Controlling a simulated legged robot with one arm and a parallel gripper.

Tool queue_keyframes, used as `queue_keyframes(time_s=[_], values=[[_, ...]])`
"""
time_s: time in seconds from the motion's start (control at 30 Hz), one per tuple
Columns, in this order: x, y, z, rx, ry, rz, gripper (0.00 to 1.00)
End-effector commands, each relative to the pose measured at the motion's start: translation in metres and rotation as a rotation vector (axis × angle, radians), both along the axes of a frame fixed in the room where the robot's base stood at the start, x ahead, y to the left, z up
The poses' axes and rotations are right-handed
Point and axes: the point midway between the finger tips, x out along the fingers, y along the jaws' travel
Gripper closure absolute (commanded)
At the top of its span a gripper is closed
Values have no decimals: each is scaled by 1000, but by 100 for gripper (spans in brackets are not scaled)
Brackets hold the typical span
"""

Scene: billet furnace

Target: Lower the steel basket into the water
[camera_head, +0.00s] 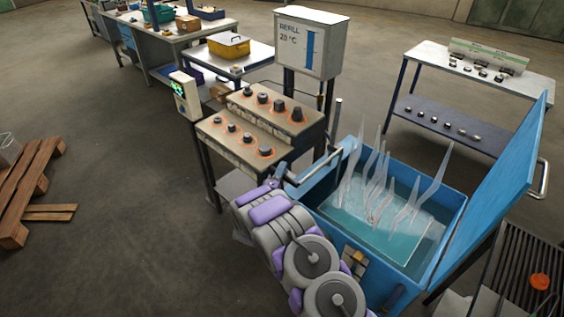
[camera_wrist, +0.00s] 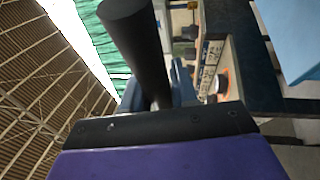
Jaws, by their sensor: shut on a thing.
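The blue tank (camera_head: 446,244) stands at the right with blue-green water (camera_head: 409,259) in it. Pale wisps rise from the water. A pale rectangular shape lies at or under the surface; I cannot tell whether it is the steel basket, and no clear basket rim shows. A bar handle (camera_head: 313,163) runs beside the tank's near left corner. My gripper (camera_head: 276,183) is at the bar's left end, shut on it, partly hidden by my arm. In the wrist view, the dark cylindrical handle (camera_wrist: 137,50) rises just beyond my purple gripper body.
The tank's blue lid (camera_head: 500,180) stands open on the right. A console with knobs (camera_head: 262,122) is just behind my gripper. A refill box (camera_head: 308,45) and a parts table (camera_head: 480,72) stand farther back. Pallets (camera_head: 25,190) lie left; the floor between is clear.

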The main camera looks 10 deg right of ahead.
Motion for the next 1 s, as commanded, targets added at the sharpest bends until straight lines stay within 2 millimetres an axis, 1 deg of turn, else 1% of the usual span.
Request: queue_keyframes(time_s=[0.03,0.2,0.43,0.5,0.63,1.0], values=[[-2,-1,-16,1,9,-2,100],[-3,-1,-50,0,11,-3,100],[-2,-2,-82,1,10,-3,100],[-2,-2,-88,1,10,-2,100],[-2,-1,-94,1,7,-1,100],[-1,-1,-100,3,12,-1,100]])
